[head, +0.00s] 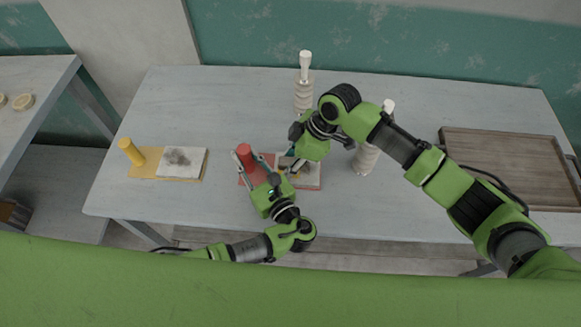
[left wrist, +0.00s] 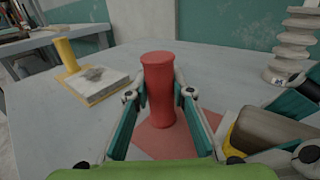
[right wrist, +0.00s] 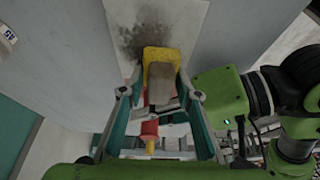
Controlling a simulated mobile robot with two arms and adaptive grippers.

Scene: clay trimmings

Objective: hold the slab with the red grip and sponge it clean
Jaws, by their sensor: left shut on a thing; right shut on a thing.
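The red grip (head: 244,156) stands upright on a red base that bears a pale slab (head: 315,183). My left gripper (left wrist: 160,100) is shut around the red grip, fingers on both sides. My right gripper (right wrist: 160,95) is shut on a brown and yellow sponge (right wrist: 160,82), which is at the slab, over or beside its dark smudge (right wrist: 137,40). I cannot tell whether the sponge touches the slab. In the head view the right gripper covers much of the slab. The sponge also shows in the left wrist view (left wrist: 265,135).
A yellow grip (head: 131,152) with its own stained slab (head: 183,159) stands to the left on the table. Two ribbed pale columns stand behind my right arm, one of them (head: 303,95) at the back. A wooden tray (head: 510,140) lies at the right.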

